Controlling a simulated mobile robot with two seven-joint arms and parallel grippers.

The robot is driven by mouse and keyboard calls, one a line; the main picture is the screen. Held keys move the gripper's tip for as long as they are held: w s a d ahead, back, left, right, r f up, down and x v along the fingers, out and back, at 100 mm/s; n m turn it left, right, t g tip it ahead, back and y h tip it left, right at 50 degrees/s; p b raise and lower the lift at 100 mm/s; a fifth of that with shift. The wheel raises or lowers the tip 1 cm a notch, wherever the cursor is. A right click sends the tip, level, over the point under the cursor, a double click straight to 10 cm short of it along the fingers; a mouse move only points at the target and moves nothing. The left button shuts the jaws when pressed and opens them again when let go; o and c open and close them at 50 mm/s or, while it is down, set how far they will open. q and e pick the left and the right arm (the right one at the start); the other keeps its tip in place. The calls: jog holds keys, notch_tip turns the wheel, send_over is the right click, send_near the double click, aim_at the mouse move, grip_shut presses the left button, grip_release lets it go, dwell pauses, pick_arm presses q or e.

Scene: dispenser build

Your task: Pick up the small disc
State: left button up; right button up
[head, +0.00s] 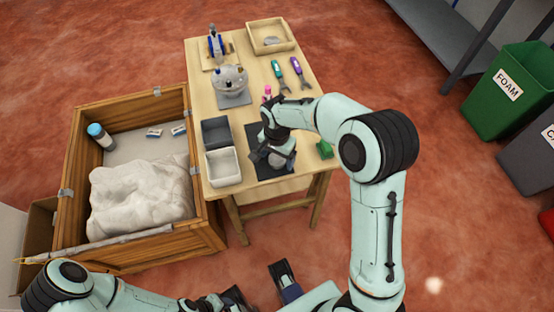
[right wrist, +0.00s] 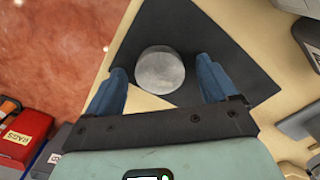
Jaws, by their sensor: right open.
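The small disc (right wrist: 160,68) is a round, flat-topped grey piece on a dark mat (right wrist: 192,28). My right gripper (right wrist: 162,72) is open, with one blue finger on each side of the disc in the right wrist view. Gaps show between the disc and both fingers. In the head view my right gripper (head: 270,156) is low over the dark mat at the table's near end, partly covering the disc (head: 281,161).
The wooden table (head: 240,118) holds a grey bin (head: 216,131), a white bin (head: 222,168), a bowl (head: 230,79), tools and a shallow tray (head: 287,47). A green block (head: 324,149) is right of the mat. A wooden crate (head: 190,240) stands left of the table.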

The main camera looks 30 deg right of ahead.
jog(key=c, duration=1.3)
jog(key=shift+r, duration=0.1)
jog(key=shift+c, duration=0.6)
jog(key=shift+r, duration=0.1)
